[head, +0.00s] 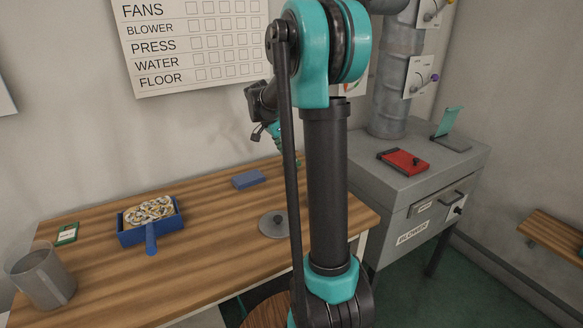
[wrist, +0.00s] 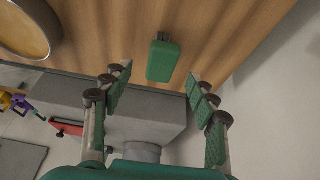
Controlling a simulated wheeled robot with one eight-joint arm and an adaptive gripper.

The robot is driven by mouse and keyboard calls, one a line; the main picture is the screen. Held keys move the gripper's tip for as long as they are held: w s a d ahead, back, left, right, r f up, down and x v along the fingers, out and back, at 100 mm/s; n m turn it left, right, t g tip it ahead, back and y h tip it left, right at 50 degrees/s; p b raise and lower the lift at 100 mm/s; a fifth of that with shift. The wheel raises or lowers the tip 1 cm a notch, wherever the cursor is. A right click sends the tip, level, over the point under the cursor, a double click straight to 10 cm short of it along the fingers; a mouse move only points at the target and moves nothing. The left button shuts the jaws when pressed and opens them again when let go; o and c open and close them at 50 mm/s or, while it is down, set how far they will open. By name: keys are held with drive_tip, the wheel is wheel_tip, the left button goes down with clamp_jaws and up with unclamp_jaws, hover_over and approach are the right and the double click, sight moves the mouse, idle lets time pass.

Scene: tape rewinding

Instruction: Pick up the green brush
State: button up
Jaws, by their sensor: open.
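In the wrist view a green block-like piece (wrist: 163,60), which looks like the green brush, lies on the wooden tabletop near its edge. A small dark part sticks out from its far end. My gripper (wrist: 157,84) is open and empty, with one finger on each side of the picture. The green piece shows ahead of the fingertips, about midway between them, and appears apart from both. In the head view my gripper (head: 270,132) is small and partly hidden behind my arm, above the table's back.
A round, tan-centred vessel (wrist: 28,28) stands beside the green piece. The table (head: 200,265) holds a blue tray (head: 128,238), a blue block (head: 248,179), a grey lid (head: 268,229), a grey cup (head: 45,280) and a green-edged card (head: 67,233). A grey blower cabinet (head: 395,217) stands right.

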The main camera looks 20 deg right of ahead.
sight(292, 166)
drive_tip(key=shift+x, duration=2.7)
drive_tip(key=shift+w+d+r, duration=0.1)
drive_tip(key=shift+w, duration=0.05)
drive_tip(key=shift+c, duration=0.4)
drive_tip(key=c, duration=1.2)
